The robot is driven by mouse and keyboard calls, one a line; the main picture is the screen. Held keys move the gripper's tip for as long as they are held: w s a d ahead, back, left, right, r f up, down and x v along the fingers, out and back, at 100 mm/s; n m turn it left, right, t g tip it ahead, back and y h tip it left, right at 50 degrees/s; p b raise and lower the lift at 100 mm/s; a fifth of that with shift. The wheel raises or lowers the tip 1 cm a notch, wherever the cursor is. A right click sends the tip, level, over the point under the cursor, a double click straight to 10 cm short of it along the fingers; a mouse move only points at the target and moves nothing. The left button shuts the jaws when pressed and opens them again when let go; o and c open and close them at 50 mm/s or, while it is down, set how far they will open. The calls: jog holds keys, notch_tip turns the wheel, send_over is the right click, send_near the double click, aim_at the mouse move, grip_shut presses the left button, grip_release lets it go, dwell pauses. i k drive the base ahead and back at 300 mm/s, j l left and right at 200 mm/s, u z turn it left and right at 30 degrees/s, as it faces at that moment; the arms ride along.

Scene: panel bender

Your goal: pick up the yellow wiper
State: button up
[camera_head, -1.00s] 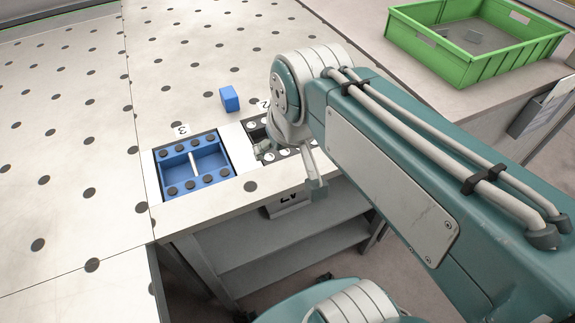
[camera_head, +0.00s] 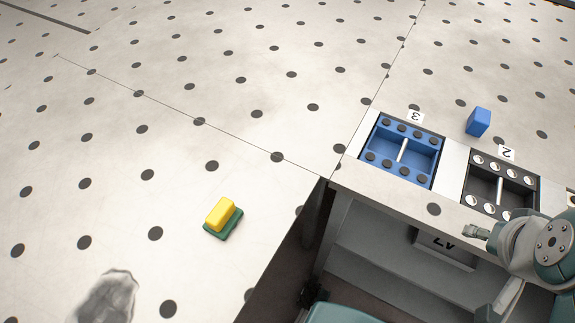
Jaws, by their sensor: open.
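The yellow wiper (camera_head: 221,214) lies on the dotted table, left of the middle of the picture and near the table's front edge. It has a yellow upper block on a dark green base. My gripper (camera_head: 476,231) shows only in part at the right, in front of the dark tray, far to the right of the wiper. It is open and nothing shows in it. Much of it is hidden or small.
A blue tray (camera_head: 437,164) marked 3 and a dark tray (camera_head: 481,193) marked 2 sit at the table edge. A blue block (camera_head: 478,121) stands behind them. A crumpled grey thing (camera_head: 104,298) lies at lower left. The table around the wiper is clear.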

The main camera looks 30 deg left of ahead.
aim_at(223, 218)
jog(key=u, duration=0.4)
jog(key=j+u, duration=0.15)
jog(key=u, duration=0.25)
jog(key=k+j+u, duration=0.1)
jog(key=u, duration=0.3)
jog(key=j+u, duration=0.1)
jog(key=u, duration=0.3)
jog(key=j+u, duration=0.1)
jog(key=u, duration=0.3)
